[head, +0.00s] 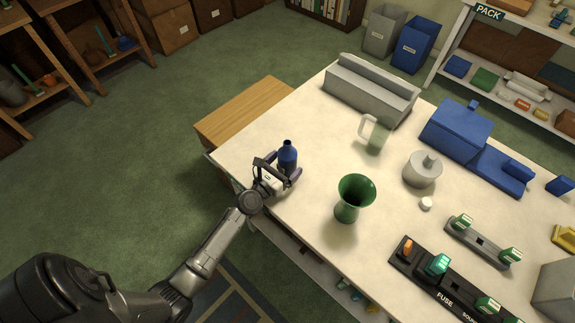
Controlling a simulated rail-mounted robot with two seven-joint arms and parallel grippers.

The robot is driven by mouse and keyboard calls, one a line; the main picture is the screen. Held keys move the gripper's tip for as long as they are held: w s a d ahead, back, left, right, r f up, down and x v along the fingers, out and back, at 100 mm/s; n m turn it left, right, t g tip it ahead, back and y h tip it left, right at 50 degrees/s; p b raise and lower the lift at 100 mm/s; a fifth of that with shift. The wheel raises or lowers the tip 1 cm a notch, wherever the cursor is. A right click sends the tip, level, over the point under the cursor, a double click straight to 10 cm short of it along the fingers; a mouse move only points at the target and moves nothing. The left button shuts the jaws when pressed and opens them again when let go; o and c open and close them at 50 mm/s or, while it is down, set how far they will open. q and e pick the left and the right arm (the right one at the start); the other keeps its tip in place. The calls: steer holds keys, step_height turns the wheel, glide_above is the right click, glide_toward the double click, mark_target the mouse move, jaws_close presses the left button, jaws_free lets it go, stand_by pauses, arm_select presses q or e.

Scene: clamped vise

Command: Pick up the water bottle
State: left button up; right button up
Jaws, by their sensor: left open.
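A dark blue bottle (287,157) with a narrow neck stands upright on the white table (300,215), close to its left edge. My left gripper (283,176) is open, with its fingers low around the bottle's body. One finger shows on the right of the bottle and one on its left. Whether the fingers touch the bottle cannot be told. The gripper and fingers hide the lower part of the bottle. My right gripper is not in view.
A green vase (354,197) stands right of the bottle. A blue vise-like device (458,130) and fuse panel (440,268) are at right. A wooden bench (245,108) adjoins the table.

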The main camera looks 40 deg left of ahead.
arm_select(q)
steer(key=shift+w, duration=0.75)
steer(key=c, duration=1.1)
